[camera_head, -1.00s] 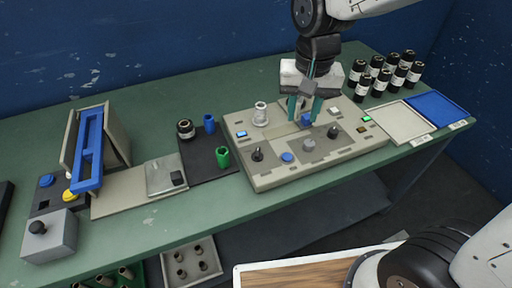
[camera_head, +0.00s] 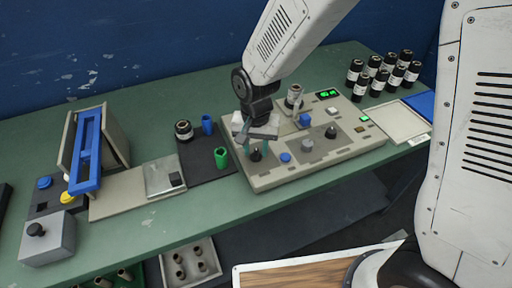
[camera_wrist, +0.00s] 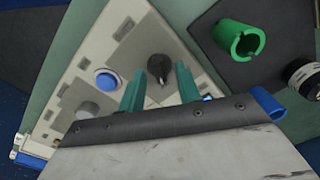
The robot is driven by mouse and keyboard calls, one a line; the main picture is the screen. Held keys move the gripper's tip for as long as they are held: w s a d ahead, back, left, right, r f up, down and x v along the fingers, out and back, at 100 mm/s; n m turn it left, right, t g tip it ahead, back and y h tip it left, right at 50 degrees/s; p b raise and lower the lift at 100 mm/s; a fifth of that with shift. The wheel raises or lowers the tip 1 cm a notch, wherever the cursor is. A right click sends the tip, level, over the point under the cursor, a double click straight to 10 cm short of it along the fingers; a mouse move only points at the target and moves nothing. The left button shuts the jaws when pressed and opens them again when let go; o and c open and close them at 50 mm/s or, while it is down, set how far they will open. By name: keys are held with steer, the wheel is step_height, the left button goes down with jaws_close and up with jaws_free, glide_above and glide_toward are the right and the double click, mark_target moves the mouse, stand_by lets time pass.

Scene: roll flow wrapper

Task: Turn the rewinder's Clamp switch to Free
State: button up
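The rewinder (camera_head: 350,148) is a beige box with knobs and buttons on top; its labels are too small to read. A black switch knob (camera_head: 256,156) stands at its front left, and another black knob (camera_head: 331,132) at its right. I cannot tell by label which is Clamp. My gripper (camera_head: 254,146) is right over the front-left knob, pointing down. In the wrist view this black knob (camera_wrist: 158,66) shows between the tips of the two teal fingers, with gaps on both sides. My gripper is open and holds nothing; fingertip height against the knob is unclear.
A blue button (camera_head: 285,158) and a grey knob (camera_head: 307,146) lie right of the front-left knob. A spool (camera_head: 294,96) stands at the rewinder's back. A green cup (camera_head: 221,157) stands close on the left, on a dark mat. Several black rolls (camera_head: 357,79) stand behind right.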

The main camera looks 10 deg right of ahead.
steer(key=shift+f, duration=0.25)
steer(key=shift+c, duration=0.3)
jaws_close()
